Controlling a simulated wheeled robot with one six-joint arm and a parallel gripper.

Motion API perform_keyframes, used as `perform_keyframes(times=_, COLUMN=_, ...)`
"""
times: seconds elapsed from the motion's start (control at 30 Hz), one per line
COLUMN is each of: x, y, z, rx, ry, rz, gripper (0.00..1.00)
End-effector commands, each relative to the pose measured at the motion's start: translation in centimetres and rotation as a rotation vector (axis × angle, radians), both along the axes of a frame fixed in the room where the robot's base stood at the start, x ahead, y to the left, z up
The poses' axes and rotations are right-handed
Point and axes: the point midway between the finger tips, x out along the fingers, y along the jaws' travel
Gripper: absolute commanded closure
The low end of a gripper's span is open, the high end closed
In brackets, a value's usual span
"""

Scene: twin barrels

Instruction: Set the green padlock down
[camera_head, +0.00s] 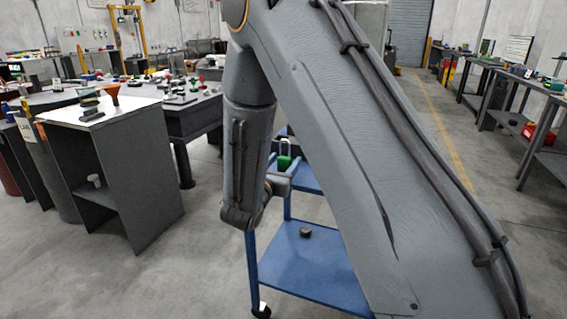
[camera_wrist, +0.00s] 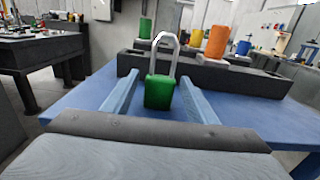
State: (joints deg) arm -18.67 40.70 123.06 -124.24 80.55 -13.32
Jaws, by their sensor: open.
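The green padlock (camera_wrist: 159,92) stands upright on the blue top of a cart (camera_wrist: 85,97), its silver shackle pointing up. My gripper (camera_wrist: 160,95) is open, with one blue finger on each side of the padlock and a visible gap, at least on the right. In the head view the green padlock (camera_head: 284,162) is a small green shape beside my gripper (camera_head: 280,180), partly hidden by my arm. Whether the padlock's base fully touches the cart top is hard to tell.
A grey cabinet (camera_head: 135,160) stands left.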

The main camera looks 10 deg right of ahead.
Motion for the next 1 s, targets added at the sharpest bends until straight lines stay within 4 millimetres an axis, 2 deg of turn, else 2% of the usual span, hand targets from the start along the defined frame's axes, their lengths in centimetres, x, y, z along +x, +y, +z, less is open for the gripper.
perform_keyframes(times=0.17, x=-0.6, y=0.5, z=0.3, rx=0.001, ry=0.001, rz=0.002, gripper=0.47)
perform_keyframes(times=0.5, x=-5.9, y=4.5, z=0.3, rx=0.0, ry=0.001, rz=0.005, gripper=0.47)
perform_keyframes(times=0.7, x=-8.5, y=6.3, z=0.3, rx=0.001, ry=-0.001, rz=0.003, gripper=0.47)
perform_keyframes(times=1.0, x=-9.8, y=6.9, z=0.4, rx=0.003, ry=0.0, rz=-0.007, gripper=0.47)
